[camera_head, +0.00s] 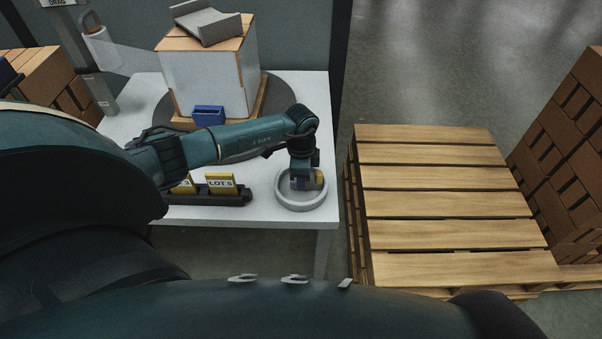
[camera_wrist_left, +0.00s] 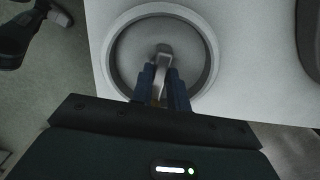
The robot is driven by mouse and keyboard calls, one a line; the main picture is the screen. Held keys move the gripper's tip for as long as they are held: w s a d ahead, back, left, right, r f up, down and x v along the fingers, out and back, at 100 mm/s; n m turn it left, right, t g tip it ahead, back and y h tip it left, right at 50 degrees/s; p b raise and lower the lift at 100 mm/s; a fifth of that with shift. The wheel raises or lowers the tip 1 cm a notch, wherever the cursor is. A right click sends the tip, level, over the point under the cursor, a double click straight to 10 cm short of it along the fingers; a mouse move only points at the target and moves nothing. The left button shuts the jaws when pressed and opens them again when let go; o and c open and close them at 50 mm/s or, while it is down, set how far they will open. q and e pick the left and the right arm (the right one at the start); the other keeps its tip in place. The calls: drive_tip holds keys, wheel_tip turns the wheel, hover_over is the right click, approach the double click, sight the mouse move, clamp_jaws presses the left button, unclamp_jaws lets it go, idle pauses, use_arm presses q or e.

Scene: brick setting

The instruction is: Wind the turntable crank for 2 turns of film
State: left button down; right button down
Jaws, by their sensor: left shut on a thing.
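The crank (camera_head: 301,201) is a round grey ringed wheel on the white table's front right corner. In the left wrist view its ring (camera_wrist_left: 213,62) surrounds a grey crank arm (camera_wrist_left: 163,57). My left gripper (camera_head: 307,184) reaches down over the wheel. In the left wrist view its two blue fingers (camera_wrist_left: 164,88) are shut on the crank's handle, which is mostly hidden between them. The turntable (camera_head: 277,94) is a dark grey disc farther back. On it a small pallet bears a film-wrapped load (camera_head: 207,80). My right gripper is not in view.
A film roll (camera_head: 96,40) stands on a post at the back left, its film stretched to the load. A black rack (camera_head: 232,198) with yellow lot cards stands left of the crank. A blue clip-like block (camera_head: 208,115) sits at the load's front. A wooden pallet (camera_head: 440,180) lies right of the table.

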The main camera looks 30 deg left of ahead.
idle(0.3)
use_arm(q)
drive_tip(key=c, duration=1.4)
unclamp_jaws()
drive_tip(key=shift+o, duration=0.2)
wheel_tip(320, 180, up, 13)
